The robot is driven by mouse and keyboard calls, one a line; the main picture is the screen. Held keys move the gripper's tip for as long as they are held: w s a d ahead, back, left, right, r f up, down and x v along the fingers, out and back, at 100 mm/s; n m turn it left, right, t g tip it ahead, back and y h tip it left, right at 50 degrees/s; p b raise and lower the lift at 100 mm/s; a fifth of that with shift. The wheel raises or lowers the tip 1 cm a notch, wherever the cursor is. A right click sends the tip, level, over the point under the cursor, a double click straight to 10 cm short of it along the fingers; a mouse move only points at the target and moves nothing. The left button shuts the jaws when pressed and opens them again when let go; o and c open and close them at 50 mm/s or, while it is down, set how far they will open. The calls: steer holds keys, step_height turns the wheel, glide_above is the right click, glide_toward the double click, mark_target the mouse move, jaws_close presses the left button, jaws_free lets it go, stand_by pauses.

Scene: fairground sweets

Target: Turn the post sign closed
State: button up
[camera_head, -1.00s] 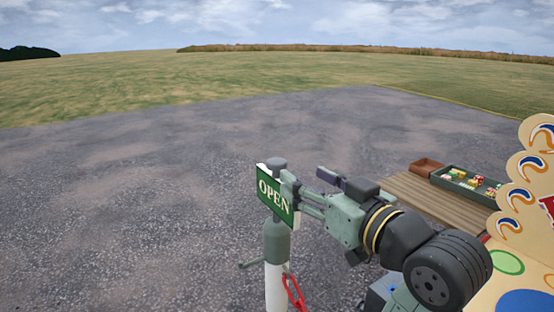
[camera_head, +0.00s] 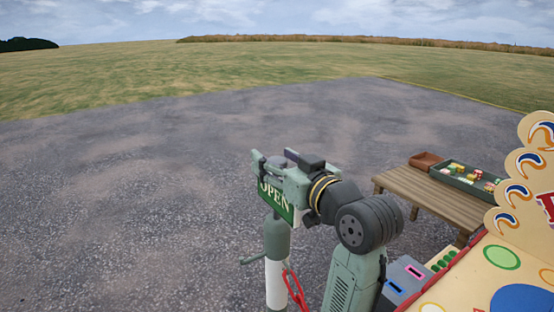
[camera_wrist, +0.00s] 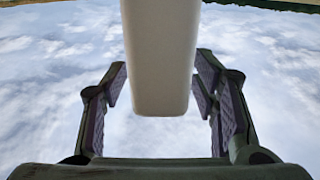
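The green post sign (camera_head: 274,198) with white letters reading OPEN faces me in the head view, at the top of the post (camera_head: 276,284). The post is grey-green above and white below. My gripper (camera_head: 262,166) is at the sign's upper part and hides its top edge and the post's top. In the wrist view, my gripper (camera_wrist: 161,82) has its two fingers wide apart. A pale, rounded-ended piece (camera_wrist: 160,60) reaches down between them, with sky showing on both sides. I cannot tell which part of the sign or post it is.
A red chain (camera_head: 295,290) hangs at the post. To the right stand a wooden table (camera_head: 432,196) with a green tray (camera_head: 466,181) and a brown box (camera_head: 427,160), and a painted stall (camera_head: 520,250). The paved ground left of the post is clear.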

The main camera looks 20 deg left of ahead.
jaws_close()
stand_by(0.5)
